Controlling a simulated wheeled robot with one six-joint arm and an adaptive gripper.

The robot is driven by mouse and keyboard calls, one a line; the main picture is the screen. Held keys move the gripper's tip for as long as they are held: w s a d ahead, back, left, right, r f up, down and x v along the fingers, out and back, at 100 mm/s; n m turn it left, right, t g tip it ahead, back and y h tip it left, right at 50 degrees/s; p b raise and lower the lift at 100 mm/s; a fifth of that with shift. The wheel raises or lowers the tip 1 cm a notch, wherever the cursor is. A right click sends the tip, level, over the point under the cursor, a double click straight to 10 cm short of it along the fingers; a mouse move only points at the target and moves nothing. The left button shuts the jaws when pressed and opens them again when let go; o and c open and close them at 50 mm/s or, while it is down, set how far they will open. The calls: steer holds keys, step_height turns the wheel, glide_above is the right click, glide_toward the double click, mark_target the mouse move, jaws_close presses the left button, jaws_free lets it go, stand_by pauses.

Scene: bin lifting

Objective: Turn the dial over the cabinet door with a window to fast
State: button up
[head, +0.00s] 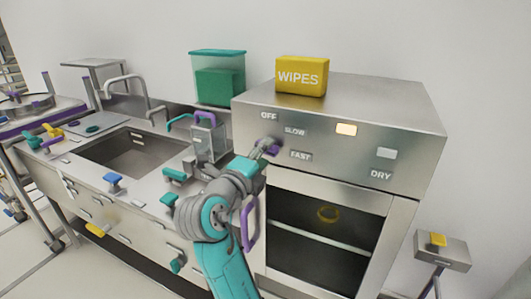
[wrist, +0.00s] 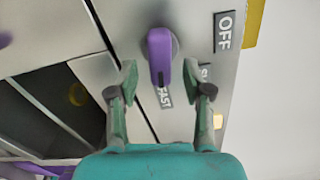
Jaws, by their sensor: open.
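The dial (head: 273,150) is a purple bar knob on the cabinet's upper panel, partly hidden by my gripper in the head view. In the wrist view the dial (wrist: 160,55) has its bar pointing down at the FAST label (wrist: 165,97). OFF (wrist: 225,31) is apart from the bar, and SLOW (wrist: 205,72) is partly hidden by a finger. My gripper (wrist: 160,75) is open, with one fingertip on each side of the bar and gaps showing. The windowed door (head: 325,187) is below, with a yellow ring seen inside.
A lit amber lamp (head: 346,129) and a pale button (head: 386,153) above DRY are on the same panel. A yellow WIPES box (head: 302,76) sits on top. The purple door handle (head: 251,222) is close to my arm. A sink counter (head: 130,195) is at left.

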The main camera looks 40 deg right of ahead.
steer(key=v, duration=1)
steer(key=shift+a, duration=0.2)
steer(key=shift+s, duration=0.1)
steer(key=shift+f, duration=0.1)
